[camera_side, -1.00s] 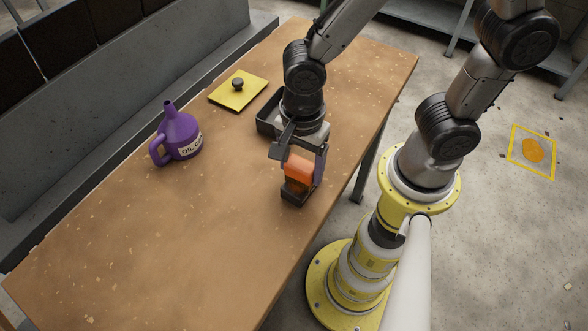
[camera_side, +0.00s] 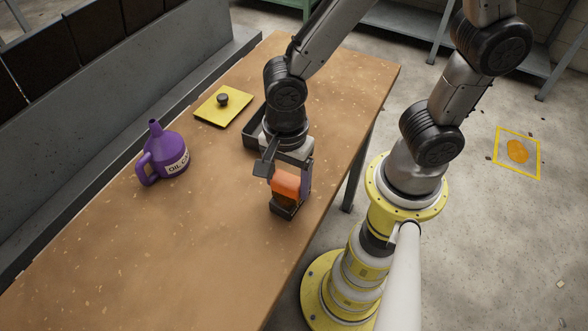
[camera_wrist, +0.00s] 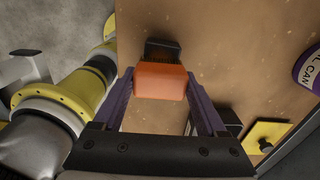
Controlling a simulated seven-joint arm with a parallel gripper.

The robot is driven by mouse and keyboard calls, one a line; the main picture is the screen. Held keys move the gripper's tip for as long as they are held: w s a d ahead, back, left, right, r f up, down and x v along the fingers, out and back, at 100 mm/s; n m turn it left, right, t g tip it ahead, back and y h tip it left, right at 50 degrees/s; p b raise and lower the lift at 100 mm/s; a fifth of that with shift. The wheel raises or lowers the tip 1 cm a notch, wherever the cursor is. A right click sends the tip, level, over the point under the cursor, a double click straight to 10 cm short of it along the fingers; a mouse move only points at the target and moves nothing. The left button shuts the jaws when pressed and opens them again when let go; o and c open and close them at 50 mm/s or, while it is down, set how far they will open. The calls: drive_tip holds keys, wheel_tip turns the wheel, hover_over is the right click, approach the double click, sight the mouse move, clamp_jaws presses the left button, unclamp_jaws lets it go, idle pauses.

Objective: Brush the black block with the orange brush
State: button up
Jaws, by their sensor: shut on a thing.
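My gripper (camera_side: 288,184) is shut on the orange brush (camera_side: 286,183), low over the near part of the table. The brush also shows between the fingers in the wrist view (camera_wrist: 160,82). Dark bristles show under its orange body in the side view. The black block (camera_side: 283,211) sits on the table directly below the brush. In the wrist view the block (camera_wrist: 163,49) shows just beyond the brush's far edge. The brush appears to be at the block's top, but I cannot tell whether they touch. The brush hides part of the block.
A black open box (camera_side: 252,137) stands behind my gripper, partly hidden by it. A yellow plate with a black knob (camera_side: 232,109) lies farther back. A purple oil can (camera_side: 168,153) stands at the left. The table's front left is clear.

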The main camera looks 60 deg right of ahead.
drive_tip(key=shift+a+r, duration=0.1)
drive_tip(key=shift+a, duration=1.45)
wheel_tip(320, 180, up, 8)
drive_tip(key=shift+d, duration=0.2)
drive_tip(key=shift+s+d+f+m, duration=0.5)
drive_tip(key=shift+s+d+f, duration=0.15)
drive_tip(key=shift+d, duration=0.25)
wheel_tip(320, 180, down, 5)
drive_tip(key=shift+f, duration=0.1)
drive_tip(key=shift+w+f, duration=0.2)
drive_tip(key=shift+w+r, duration=0.1)
drive_tip(key=shift+w, duration=0.95)
